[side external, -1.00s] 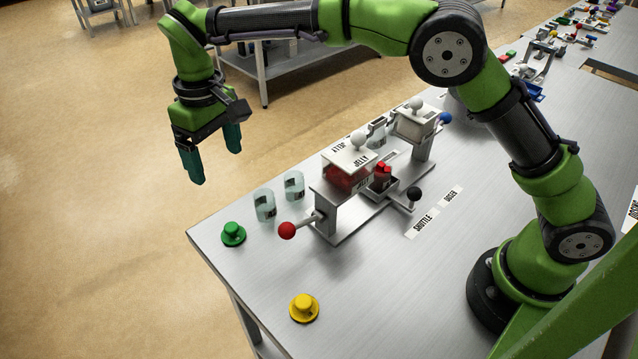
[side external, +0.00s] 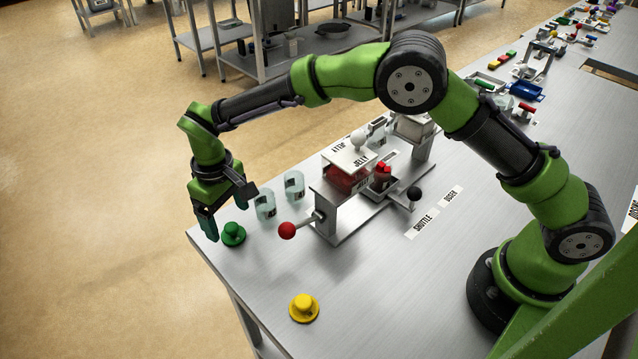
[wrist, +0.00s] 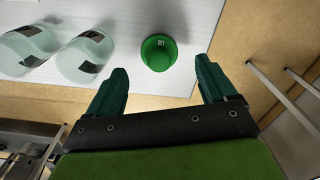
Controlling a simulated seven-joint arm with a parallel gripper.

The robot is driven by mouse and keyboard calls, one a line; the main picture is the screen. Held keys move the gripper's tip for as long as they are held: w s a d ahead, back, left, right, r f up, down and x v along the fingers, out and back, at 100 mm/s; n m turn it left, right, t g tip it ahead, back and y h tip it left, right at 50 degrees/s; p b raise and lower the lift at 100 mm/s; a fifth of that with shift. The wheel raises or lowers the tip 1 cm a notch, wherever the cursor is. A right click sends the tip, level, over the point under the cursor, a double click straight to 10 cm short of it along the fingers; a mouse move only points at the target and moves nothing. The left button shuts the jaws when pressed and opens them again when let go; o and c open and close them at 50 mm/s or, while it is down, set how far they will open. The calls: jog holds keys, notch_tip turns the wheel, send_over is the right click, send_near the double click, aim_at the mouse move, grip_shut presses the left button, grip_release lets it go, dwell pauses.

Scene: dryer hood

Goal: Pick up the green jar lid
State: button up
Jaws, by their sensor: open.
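The green jar lid (side external: 233,234), a round disc with a raised knob, lies on the grey table near its far left corner. In the wrist view the lid (wrist: 159,53) sits ahead of the fingertips, roughly between them and a little toward the left finger. My gripper (side external: 212,226) is open and empty, low beside the lid at the table edge. In the wrist view the two dark green fingers of my gripper (wrist: 162,78) are spread wide. The exact gap between fingers and lid is hard to tell.
Two glass jars (side external: 265,205) (side external: 294,186) stand to the right of the lid. A red-knobbed lever (side external: 287,230) sticks out from the jelly dispenser (side external: 345,185). A yellow lid (side external: 303,307) lies nearer the front. The table between the two lids is clear.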

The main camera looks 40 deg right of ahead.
aim_at(231, 226)
jog(key=shift+s+f, duration=0.15)
jog(key=shift+f, duration=1.8)
jog(key=c, duration=1.1)
